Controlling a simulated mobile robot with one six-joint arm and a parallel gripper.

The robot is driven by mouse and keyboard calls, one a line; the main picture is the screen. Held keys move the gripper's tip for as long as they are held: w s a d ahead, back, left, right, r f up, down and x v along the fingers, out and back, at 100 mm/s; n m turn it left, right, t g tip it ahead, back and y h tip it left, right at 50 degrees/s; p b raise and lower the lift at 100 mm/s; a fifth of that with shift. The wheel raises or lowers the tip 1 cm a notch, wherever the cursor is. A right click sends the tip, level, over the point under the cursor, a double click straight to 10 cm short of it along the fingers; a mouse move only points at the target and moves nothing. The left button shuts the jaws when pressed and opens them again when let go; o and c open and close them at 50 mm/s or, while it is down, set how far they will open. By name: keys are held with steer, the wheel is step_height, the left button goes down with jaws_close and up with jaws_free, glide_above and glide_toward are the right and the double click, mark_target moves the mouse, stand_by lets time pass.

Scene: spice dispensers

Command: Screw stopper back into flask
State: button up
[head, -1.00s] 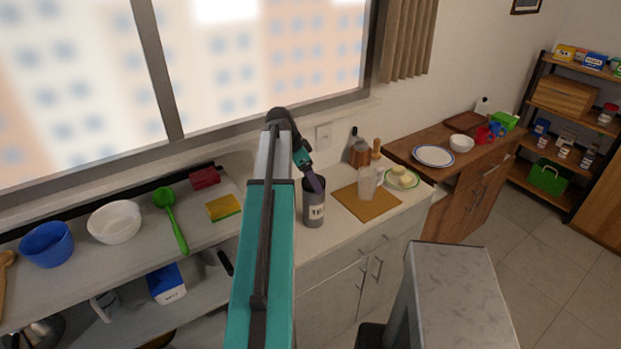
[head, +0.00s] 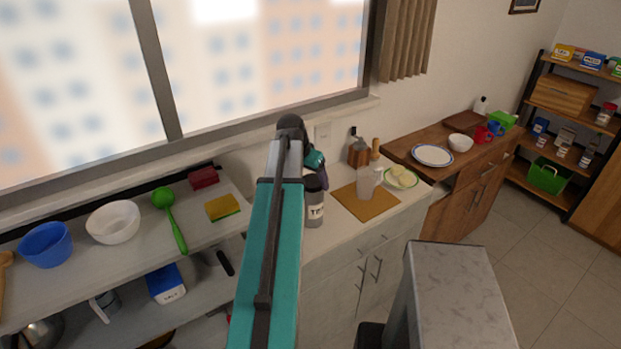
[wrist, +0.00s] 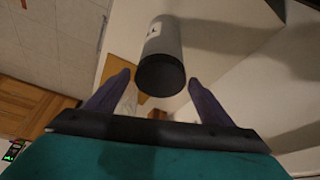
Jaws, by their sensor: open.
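The grey flask (head: 315,209), with a pale label, stands upright on the counter under the window in the head view. Its dark top (head: 313,184), which looks like the stopper, sits on its mouth; I cannot tell whether it is screwed tight. In the wrist view the flask (wrist: 165,42) lies ahead, its dark round end (wrist: 160,77) facing me between the fingertips. My gripper (wrist: 159,78) is open and empty, with a purple finger on each side and gaps to the flask. In the head view my gripper (head: 321,177) is close beside the flask's top, partly behind it.
A wooden board (head: 365,205) with a clear cup (head: 365,184) lies just right of the flask.

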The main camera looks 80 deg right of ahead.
steer(key=shift+s+n+t, duration=0.1)
steer(key=shift+n+t, duration=0.4)
steer(key=shift+n, duration=0.8)
steer(key=c, duration=1)
